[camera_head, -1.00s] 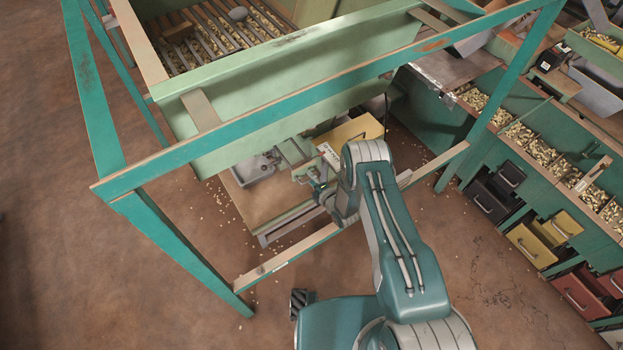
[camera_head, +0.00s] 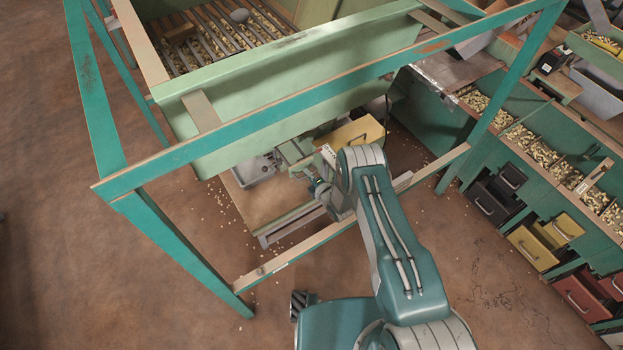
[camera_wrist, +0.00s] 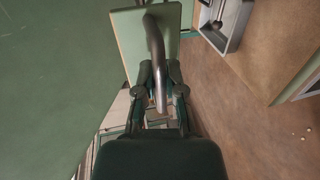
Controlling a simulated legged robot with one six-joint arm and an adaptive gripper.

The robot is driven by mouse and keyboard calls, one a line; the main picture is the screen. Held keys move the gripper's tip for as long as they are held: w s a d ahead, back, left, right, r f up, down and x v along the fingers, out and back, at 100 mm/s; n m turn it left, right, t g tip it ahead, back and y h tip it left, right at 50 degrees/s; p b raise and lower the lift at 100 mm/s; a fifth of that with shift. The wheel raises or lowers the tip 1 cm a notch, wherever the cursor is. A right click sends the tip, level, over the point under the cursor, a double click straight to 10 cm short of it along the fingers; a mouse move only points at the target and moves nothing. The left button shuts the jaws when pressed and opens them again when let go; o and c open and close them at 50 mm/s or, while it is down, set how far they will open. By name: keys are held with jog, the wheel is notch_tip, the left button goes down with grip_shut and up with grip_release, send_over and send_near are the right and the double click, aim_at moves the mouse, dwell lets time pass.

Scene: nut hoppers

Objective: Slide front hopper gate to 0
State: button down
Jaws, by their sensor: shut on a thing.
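The front hopper (camera_head: 300,95) is a large pale green bin with nuts on its slatted top, held in a teal frame. In the wrist view its green wall (camera_wrist: 60,70) fills the left side. The gate (camera_wrist: 180,20) shows there as a flat green plate with a pale edge and a curved metal handle (camera_wrist: 155,45). My gripper (camera_wrist: 160,95) is shut on the handle, one finger on each side. In the head view my gripper (camera_head: 318,188) is under the hopper's front, partly hidden by my arm. The gate's scale, if any, cannot be read.
A teal frame bar (camera_head: 330,105) crosses in front of the hopper, with a lower rail (camera_head: 300,255) below. A grey metal tray (camera_head: 258,170) and a yellow bin (camera_head: 350,135) sit underneath. Nut bins (camera_head: 540,150) and drawers stand at right. Floor at left is open.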

jog(key=shift+f, duration=0.15)
jog(key=c, duration=0.8)
grip_release()
jog(key=shift+o, duration=0.4)
jog(key=shift+w+a, duration=0.1)
jog(key=shift+a, duration=0.05)
jog(key=v, duration=1.2)
